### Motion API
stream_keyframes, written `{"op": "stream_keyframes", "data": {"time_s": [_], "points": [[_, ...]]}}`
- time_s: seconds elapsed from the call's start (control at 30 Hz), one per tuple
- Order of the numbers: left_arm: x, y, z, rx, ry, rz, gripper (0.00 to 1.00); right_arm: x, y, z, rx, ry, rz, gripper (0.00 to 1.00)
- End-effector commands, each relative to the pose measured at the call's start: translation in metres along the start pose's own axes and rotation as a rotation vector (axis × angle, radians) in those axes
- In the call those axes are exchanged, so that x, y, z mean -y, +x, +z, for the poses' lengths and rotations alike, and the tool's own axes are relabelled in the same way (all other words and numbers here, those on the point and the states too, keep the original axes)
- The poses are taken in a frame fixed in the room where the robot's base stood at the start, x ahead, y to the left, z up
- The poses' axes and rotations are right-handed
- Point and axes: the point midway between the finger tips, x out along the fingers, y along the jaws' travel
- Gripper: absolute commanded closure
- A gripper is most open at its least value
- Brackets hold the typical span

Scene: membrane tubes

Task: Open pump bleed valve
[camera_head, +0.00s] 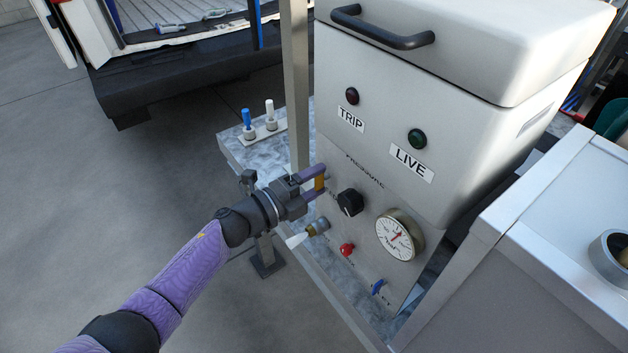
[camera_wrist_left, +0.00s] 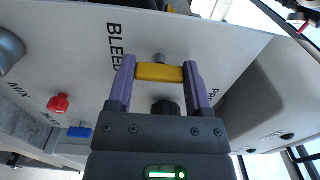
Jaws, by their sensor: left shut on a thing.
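The handle lies crosswise between the fingers, in front of a grey metal stem. My right gripper is in neither view.
A metal post (camera_head: 295,80) stands close left of the pump. A grey cabinet (camera_head: 530,270) stands right.

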Motion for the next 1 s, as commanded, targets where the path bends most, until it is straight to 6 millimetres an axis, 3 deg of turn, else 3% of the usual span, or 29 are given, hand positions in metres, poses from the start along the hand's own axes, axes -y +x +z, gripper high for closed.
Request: {"op": "stream_keyframes", "data": {"time_s": [0.03, 0.07, 0.2, 0.47, 0.8, 1.0], "points": [[-0.001, 0.000, 0.000, 0.001, -0.002, 0.002, 0.94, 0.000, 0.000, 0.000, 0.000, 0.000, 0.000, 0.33], [-0.001, 0.000, 0.000, 0.001, -0.003, 0.002, 0.29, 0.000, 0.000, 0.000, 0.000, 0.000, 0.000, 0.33], [-0.001, 0.000, 0.000, 0.001, -0.002, 0.001, 0.00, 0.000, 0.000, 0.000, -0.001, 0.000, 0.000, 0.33], [0.000, -0.004, 0.000, 0.001, -0.001, 0.001, 0.00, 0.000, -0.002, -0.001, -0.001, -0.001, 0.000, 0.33], [0.000, -0.082, 0.000, 0.002, -0.001, 0.003, 0.00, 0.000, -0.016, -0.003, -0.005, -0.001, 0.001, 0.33], [0.000, -0.100, 0.000, 0.000, -0.001, 0.001, 0.00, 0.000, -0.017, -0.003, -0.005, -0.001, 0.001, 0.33]]}}
